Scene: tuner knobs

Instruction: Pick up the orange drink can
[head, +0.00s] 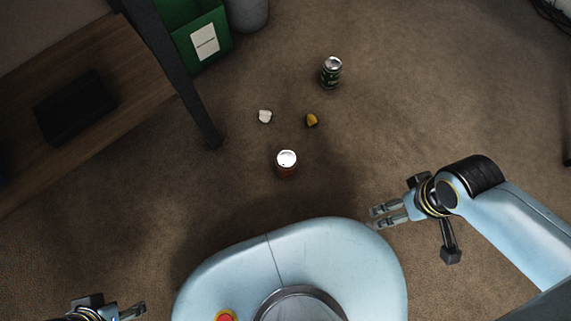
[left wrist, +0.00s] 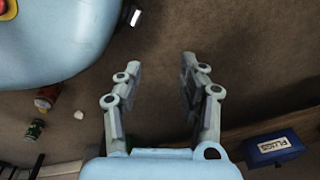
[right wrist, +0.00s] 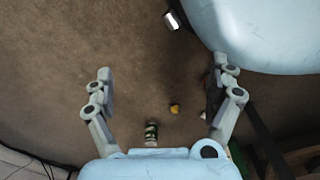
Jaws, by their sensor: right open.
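The orange drink can (head: 287,170) stands upright on the brown floor in front of my base, its silver top facing the head camera. It also shows at the left of the left wrist view (left wrist: 46,96). I cannot make it out clearly in the right wrist view. My right gripper (head: 376,217) is open and empty, to the right of the can and nearer my base. Its fingers are spread wide in the right wrist view (right wrist: 162,70). My left gripper (head: 140,312) is low at the left, far from the can; its fingers stand apart and empty in the left wrist view (left wrist: 160,63).
A green can (head: 331,73) stands farther back. A white piece (head: 265,116) and a yellow piece (head: 312,120) lie between the cans. A wooden table (head: 130,75) with a dark leg and a green bin (head: 190,35) are at left. A blue box (left wrist: 273,148) shows too.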

